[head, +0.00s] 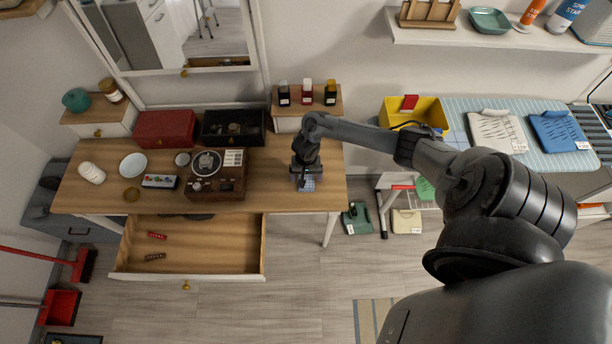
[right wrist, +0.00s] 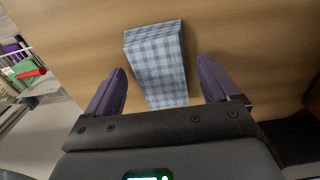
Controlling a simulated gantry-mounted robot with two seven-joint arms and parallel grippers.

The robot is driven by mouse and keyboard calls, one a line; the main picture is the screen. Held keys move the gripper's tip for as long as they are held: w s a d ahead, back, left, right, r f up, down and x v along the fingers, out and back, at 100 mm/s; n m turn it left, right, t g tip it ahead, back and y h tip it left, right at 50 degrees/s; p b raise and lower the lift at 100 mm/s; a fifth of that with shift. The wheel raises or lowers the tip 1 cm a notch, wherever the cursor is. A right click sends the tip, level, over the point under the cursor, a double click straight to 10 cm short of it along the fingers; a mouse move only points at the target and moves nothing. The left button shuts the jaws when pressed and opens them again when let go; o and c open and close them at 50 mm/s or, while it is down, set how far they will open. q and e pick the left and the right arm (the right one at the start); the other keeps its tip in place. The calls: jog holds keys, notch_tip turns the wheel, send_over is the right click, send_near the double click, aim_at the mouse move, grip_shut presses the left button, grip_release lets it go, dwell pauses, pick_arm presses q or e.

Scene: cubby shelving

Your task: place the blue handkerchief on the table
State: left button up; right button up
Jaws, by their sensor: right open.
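The blue handkerchief (right wrist: 156,66) is a folded blue-and-white checked cloth. It lies on the wooden table (right wrist: 60,30), and in the head view its edge (head: 308,184) shows just below my right gripper (head: 305,178). In the right wrist view my right gripper (right wrist: 163,88) is open, with its two fingers on either side of the handkerchief's near end and apart from it. The table in the head view (head: 270,190) is a wooden dressing table near its right end here. My left gripper is not in view.
A brown record player (head: 217,178) stands left of my right gripper. A black box (head: 233,128) and a red box (head: 166,128) stand behind it. The table's drawer (head: 195,247) is pulled open in front. Small bottles (head: 307,92) stand on the raised right shelf.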

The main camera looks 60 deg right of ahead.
aim_at(306, 178)
notch_tip(306, 178, up, 10)
jog(key=p, duration=0.4)
jog(key=a+r+n+t, duration=0.15)
jog(key=a+n, duration=0.35)
jog(key=a, duration=0.5)
jog(key=a+r+n+t, duration=0.1)
jog(key=a+n+t, duration=0.3)
jog(key=a, duration=0.6)
jog(key=s+a+r+n+g, duration=0.2)
jog(key=s+r+n, duration=0.3)
jog(key=s+r, duration=0.6)
jog(key=shift+a+r, duration=0.2)
jog(key=shift+a, duration=0.5)
